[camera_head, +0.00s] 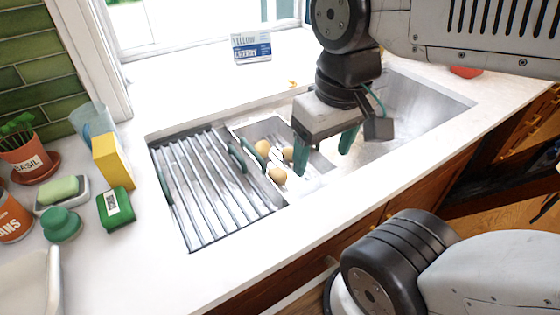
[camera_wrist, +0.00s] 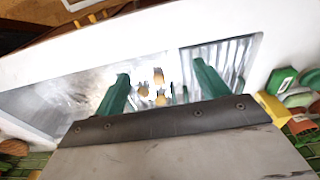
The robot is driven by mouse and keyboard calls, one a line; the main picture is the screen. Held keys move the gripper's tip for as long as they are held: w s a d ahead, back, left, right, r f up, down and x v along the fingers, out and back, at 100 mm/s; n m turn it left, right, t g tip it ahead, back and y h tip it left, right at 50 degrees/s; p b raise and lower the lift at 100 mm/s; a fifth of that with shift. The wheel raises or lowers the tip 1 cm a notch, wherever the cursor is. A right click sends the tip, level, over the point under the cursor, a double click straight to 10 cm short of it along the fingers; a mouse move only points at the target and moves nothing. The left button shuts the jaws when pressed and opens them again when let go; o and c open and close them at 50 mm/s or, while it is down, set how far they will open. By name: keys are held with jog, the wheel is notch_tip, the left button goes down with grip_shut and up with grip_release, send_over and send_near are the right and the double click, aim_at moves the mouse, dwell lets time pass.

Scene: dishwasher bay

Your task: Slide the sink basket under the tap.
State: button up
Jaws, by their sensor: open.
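The sink basket (camera_head: 264,130) is a grey metal bin set in the sink, just right of a ribbed drying rack (camera_head: 208,190). Several round tan potatoes (camera_head: 278,175) lie in it. A dark green handle (camera_head: 256,156) shows at its left end; its right end is partly hidden by my gripper. My gripper (camera_head: 324,152) is open and empty, with green fingers pointing down over the right part of the basket. In the wrist view the potatoes show between the fingers (camera_wrist: 160,80). I cannot make out the tap; my arm covers part of the area behind the sink.
The steel sink bowl (camera_head: 425,105) is open to the right. A blue-and-white card (camera_head: 251,47) stands by the window.

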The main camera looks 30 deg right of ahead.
jog(key=shift+w+f, duration=0.1)
jog(key=shift+f, duration=0.1)
jog(key=c, duration=0.9)
jog(key=w, duration=0.1)
jog(key=w+f+g, duration=0.1)
jog(key=w, duration=0.1)
jog(key=w+g, duration=0.1)
jog(key=shift+w+a+f+n, duration=0.2)
jog(key=shift+f+n, duration=0.1)
jog(key=shift+f, duration=0.1)
grip_shut()
jog(key=n, duration=1.7)
send_near(244, 149)
jog(key=s+a+r, duration=0.2)
jog(key=s+r, duration=0.2)
jog(key=s, duration=0.2)
jog(key=shift+t, duration=0.3)
jog(key=f, duration=0.9)
jog(key=shift+w+f, duration=0.25)
jog(key=shift+f, duration=0.05)
